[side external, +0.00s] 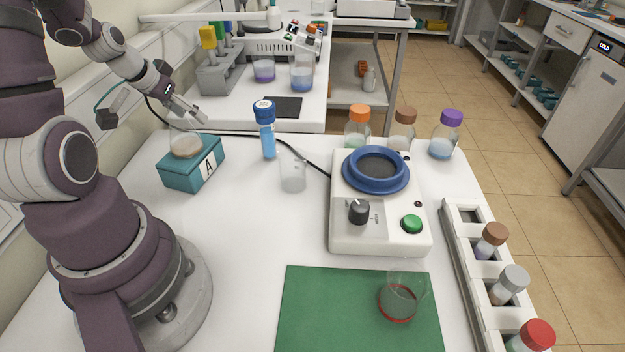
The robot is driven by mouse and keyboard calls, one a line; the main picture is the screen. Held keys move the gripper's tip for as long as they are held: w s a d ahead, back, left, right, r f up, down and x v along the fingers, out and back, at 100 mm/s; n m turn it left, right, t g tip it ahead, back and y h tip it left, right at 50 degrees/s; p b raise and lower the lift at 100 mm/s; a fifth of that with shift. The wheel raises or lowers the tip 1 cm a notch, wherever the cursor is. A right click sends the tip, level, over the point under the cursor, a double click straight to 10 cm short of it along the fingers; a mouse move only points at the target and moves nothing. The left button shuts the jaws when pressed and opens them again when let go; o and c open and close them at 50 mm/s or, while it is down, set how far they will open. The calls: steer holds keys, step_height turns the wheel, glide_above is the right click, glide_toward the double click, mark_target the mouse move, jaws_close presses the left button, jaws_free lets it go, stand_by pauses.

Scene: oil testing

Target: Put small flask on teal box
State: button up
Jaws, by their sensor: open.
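The teal box (178,178) with a white "A" label stands on the white table at the left. A small clear flask (186,146) with beige liquid in its bottom sits upright on top of the box. Its glass upper part is faint and hard to make out. My gripper (192,113) is open and empty just above the flask, tilted down to the right. I cannot tell whether a finger touches the glass.
A blue-capped tube (266,135) and a small beaker (293,174) stand right of the box. A stirrer with a blue ring (347,184) is further right. A clear beaker (398,303) stands on a green mat (320,310). A vial rack (462,275) lines the right edge.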

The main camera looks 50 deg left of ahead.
steer(key=v, duration=1.1)
steer(key=w+d+m+h, duration=0.1)
steer(key=d+m, duration=0.1)
steer(key=d, duration=0.7)
steer(key=w+d+r+m+h, duration=0.1)
steer(key=w+d+m, duration=0.1)
steer(key=d, duration=0.8)
steer(key=shift+d+m+h, duration=0.2)
steer(key=shift+m+h, duration=0.1)
steer(key=shift+m, duration=0.1)
